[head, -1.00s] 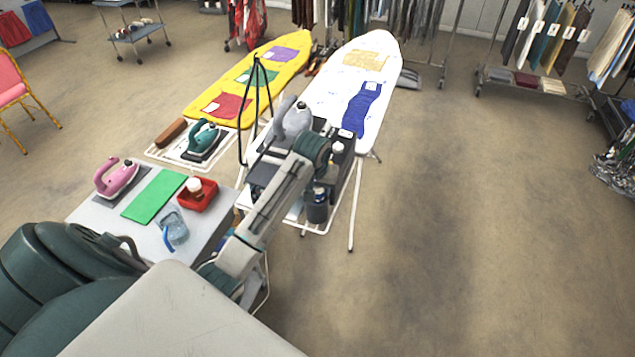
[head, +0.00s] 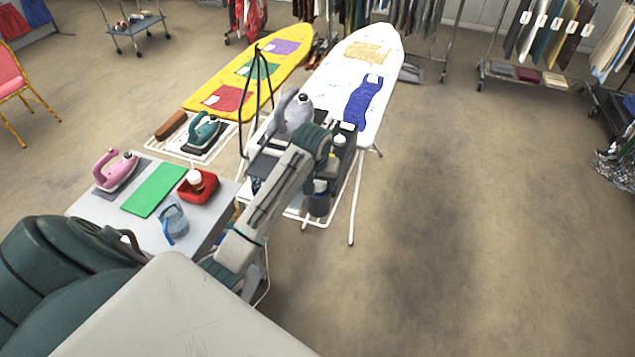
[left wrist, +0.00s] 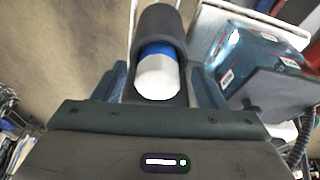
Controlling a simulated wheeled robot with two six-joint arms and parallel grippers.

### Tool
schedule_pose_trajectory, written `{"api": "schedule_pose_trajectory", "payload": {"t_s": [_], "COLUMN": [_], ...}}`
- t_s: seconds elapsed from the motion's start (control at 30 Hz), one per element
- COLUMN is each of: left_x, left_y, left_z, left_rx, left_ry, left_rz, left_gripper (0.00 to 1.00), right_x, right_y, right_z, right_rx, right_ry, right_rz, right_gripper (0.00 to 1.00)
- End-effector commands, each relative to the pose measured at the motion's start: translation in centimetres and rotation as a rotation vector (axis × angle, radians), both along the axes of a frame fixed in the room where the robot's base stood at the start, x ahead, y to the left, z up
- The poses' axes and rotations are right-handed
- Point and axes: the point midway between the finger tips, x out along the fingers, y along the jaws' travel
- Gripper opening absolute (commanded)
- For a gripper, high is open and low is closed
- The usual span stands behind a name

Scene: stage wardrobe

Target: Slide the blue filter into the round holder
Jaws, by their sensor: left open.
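The blue filter (left wrist: 158,70) shows in the left wrist view as a short cylinder with a white end and a blue band. Its blue part sits at the mouth of the dark round holder (left wrist: 160,25), and its white end sticks out; how deep it sits is hidden. My left gripper (left wrist: 160,88) is open, with one finger on each side of the white end. In the head view the left gripper (head: 322,174) is just above the dark holder (head: 319,205) at the white board's near end. My right gripper is not in view.
A grey iron (head: 296,110) stands close to my left arm. The white ironing board (head: 340,75) and yellow board (head: 225,90) lie beyond. A side table (head: 95,205) holds a pink iron, green mat, red tray and clear jug.

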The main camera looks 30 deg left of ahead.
Motion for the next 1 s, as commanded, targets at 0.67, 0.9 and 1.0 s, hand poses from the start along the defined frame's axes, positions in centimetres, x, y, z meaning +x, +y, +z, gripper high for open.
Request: {"api": "schedule_pose_trajectory", "payload": {"t_s": [0.67,0.9,1.0], "left_x": [-2.1,-2.1,-2.1], "left_y": [-0.7,-0.7,-0.7], "left_z": [9.6,9.6,9.6], "left_rx": [0.010,0.011,0.011], "left_ry": [-0.022,-0.023,-0.023], "left_rz": [0.001,0.001,0.001], "left_gripper": [0.65,0.65,0.65], "right_x": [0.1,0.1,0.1], "right_y": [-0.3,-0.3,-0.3], "right_z": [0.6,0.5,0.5], "right_rx": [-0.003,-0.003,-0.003], "right_ry": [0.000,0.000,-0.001], "right_rz": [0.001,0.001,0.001], "right_gripper": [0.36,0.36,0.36]}}
